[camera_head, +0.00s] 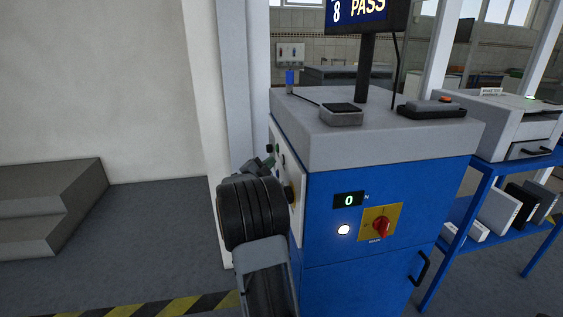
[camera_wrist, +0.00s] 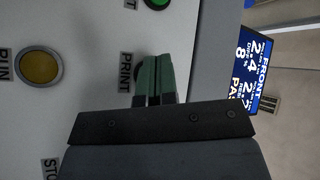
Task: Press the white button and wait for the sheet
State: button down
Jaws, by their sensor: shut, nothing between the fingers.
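My gripper (camera_head: 265,164) is at the side control panel of the blue cabinet, partly hidden by my arm. In the wrist view my green fingers (camera_wrist: 154,78) are shut and empty. Their tips are at the panel beside the PRINT label (camera_wrist: 126,72). A dark round rim (camera_wrist: 139,72) shows behind the tips; the button face there is hidden, so its colour and whether I touch it cannot be told. A white round light or button (camera_head: 343,230) glows on the cabinet front. A white printer (camera_head: 515,125) stands at the right; I see no sheet clearly.
The panel also carries a yellow button (camera_wrist: 38,67) and a green button (camera_wrist: 158,3). A red rotary switch (camera_head: 381,227) is on the cabinet front. A screen (camera_head: 365,12) reads PASS. Grey steps (camera_head: 50,200) stand left, with open floor between.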

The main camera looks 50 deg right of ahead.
jog(key=shift+w+a, duration=0.1)
jog(key=shift+w+a+b, duration=0.3)
jog(key=shift+w+a, duration=1.25)
jog(key=shift+a, duration=0.3)
